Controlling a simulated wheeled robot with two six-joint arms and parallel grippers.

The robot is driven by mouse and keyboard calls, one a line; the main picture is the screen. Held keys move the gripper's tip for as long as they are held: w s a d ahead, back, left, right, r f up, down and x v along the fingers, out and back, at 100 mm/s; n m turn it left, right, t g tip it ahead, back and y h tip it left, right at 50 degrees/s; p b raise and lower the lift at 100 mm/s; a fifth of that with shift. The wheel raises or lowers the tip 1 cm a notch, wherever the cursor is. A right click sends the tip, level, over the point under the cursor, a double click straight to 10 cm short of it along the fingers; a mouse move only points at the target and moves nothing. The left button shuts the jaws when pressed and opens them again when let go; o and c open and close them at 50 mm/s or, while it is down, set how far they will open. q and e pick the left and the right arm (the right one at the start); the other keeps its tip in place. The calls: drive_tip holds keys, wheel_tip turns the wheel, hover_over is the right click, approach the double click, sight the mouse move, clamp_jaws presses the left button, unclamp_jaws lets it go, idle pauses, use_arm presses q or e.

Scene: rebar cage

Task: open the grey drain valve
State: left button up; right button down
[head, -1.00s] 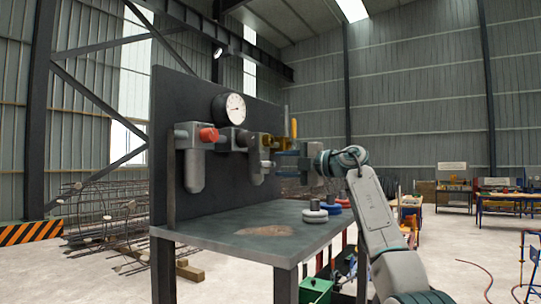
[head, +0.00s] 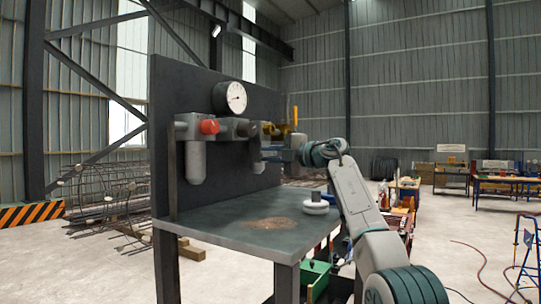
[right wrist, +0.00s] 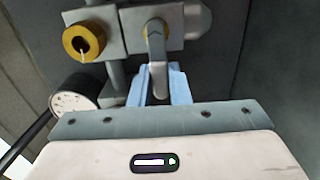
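The grey lever handle (right wrist: 157,70) hangs from a brass-ringed valve (right wrist: 156,30) in the right wrist view. I take it for the drain valve's handle; in the head view it cannot be made out behind my gripper. My right gripper (right wrist: 160,82) has blue fingers on either side of the lever's lower part. The fingers look parted, and I cannot tell whether they touch it. In the head view, my right gripper (head: 284,146) is at the right end of the pipe assembly (head: 232,128), below an upright yellow lever (head: 294,116). My left gripper is not in view.
A round gauge (head: 236,97) and a red knob (head: 209,127) are on the upright panel (head: 178,88). A second brass-ringed port (right wrist: 83,43) is left of the lever. A white handwheel (head: 315,207) lies on the bench top (head: 225,228).

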drive_tip(key=shift+f+n, duration=0.2)
drive_tip(key=shift+n, duration=0.1)
drive_tip(key=f+n, duration=0.1)
drive_tip(key=n, duration=0.2)
drive_tip(key=w+f+n, duration=0.1)
drive_tip(key=n, duration=0.3)
drive_tip(key=d+f+n, duration=0.1)
drive_tip(key=n, duration=0.3)
drive_tip(key=shift+w+f, duration=0.15)
drive_tip(key=shift+w, duration=0.15)
drive_tip(key=n, duration=0.2)
drive_tip(key=w+n, duration=0.1)
drive_tip(key=shift+d+f, duration=0.25)
drive_tip(key=shift+d, duration=0.15)
drive_tip(key=shift+w+d+f+n, duration=0.1)
drive_tip(key=shift+w+d+n, duration=0.05)
drive_tip(key=shift+n, duration=0.65)
drive_tip(key=shift+w+d+n, duration=0.1)
drive_tip(key=shift+w+n, duration=0.05)
drive_tip(key=shift+n, duration=0.65)
